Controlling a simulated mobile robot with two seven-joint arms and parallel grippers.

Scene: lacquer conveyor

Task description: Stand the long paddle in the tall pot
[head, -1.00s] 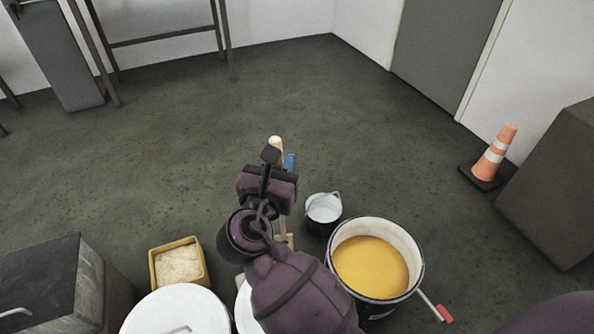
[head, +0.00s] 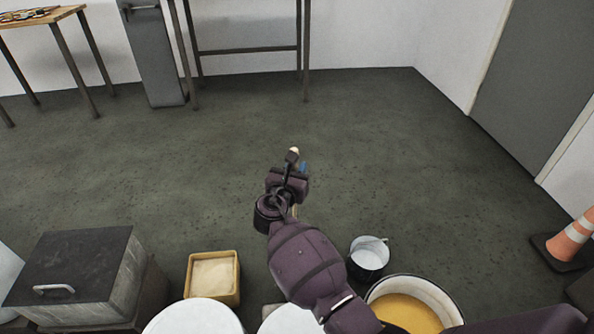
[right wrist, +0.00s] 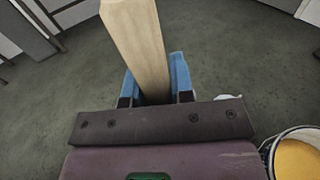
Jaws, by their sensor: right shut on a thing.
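The long paddle is a pale wooden shaft (right wrist: 138,45) in the right wrist view, standing up between the blue fingers of my right gripper (right wrist: 157,85). The gripper is shut on it. In the head view my right gripper (head: 296,168) is near the middle, with only the paddle's pale tip (head: 294,150) clearly showing; my arm hides most of the rest. A large round pot (head: 447,297) with yellow contents stands at the lower right, apart from the gripper, partly behind my arm. It also shows in the right wrist view (right wrist: 268,150). I cannot tell whether it is the tall pot. My left gripper is not in view.
A small dark pail (head: 367,262) stands beside the large pot. A tan box (head: 233,293), white round lids (head: 195,318) and a dark metal chest (head: 75,262) line the near side. An orange cone (head: 572,238) is at right. The floor beyond is clear.

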